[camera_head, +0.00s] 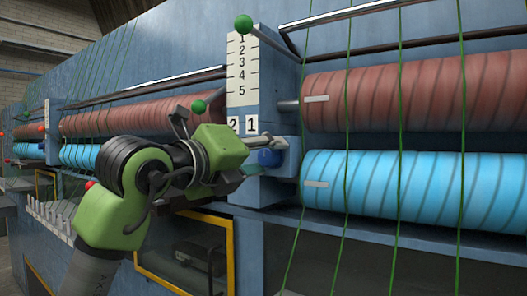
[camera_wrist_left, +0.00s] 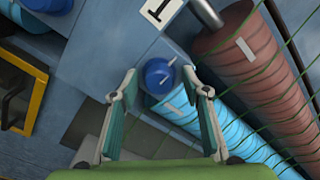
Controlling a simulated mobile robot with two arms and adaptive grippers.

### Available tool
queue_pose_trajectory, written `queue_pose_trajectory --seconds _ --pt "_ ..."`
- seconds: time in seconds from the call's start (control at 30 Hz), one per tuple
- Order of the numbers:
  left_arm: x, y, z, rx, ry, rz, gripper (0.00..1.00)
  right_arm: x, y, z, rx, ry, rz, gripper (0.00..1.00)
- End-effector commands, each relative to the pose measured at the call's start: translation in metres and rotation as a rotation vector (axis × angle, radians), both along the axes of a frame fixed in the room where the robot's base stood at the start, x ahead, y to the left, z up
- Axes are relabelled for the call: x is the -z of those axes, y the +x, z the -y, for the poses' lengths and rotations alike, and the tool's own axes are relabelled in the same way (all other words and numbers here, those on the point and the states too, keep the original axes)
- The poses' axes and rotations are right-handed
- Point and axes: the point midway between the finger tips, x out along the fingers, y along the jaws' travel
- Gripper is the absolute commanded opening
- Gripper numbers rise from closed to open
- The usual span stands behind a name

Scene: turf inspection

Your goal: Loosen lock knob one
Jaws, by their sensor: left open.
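Lock knob one is the round blue knob (camera_head: 268,157) on the blue machine face, just below the white label "1" (camera_head: 251,124). In the left wrist view the knob (camera_wrist_left: 158,77) has a small pale pin and sits between and beyond the fingertips. My left gripper (camera_head: 273,143) comes in from the left and is right in front of the knob, partly covering it. Its two fingers (camera_wrist_left: 161,84) are spread on both sides of the knob in the wrist view. I cannot tell whether a finger touches it. My right gripper is not in view.
Red-brown (camera_head: 410,95) and blue (camera_head: 410,188) striped rollers lie to the right, with green cords across them. A green-ball lever (camera_head: 243,25) stands above the scale plate (camera_head: 242,70). Another blue knob (camera_wrist_left: 48,4) and a yellow-framed window (camera_wrist_left: 20,92) are at left.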

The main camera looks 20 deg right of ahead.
Motion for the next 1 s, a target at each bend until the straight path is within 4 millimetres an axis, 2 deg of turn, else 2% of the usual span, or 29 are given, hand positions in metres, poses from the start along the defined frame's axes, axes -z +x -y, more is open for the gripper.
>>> queue_pose_trajectory --seconds 0.1,0.23,0.27,0.67,1.0 --pt "0.000 0.000 0.000 0.000 0.000 0.000 0.40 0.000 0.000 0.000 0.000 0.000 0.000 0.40" --pt "0.000 0.000 0.000 0.000 0.000 0.000 0.06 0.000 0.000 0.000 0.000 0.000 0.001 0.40" --pt "0.000 0.000 0.000 0.000 0.000 0.000 0.04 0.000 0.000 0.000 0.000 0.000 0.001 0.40" --pt "0.001 0.000 -0.001 -0.002 0.031 0.043 0.04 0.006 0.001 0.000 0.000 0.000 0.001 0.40" --pt "0.001 0.000 -0.002 -0.005 0.178 0.232 0.04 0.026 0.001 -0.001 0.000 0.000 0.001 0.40"
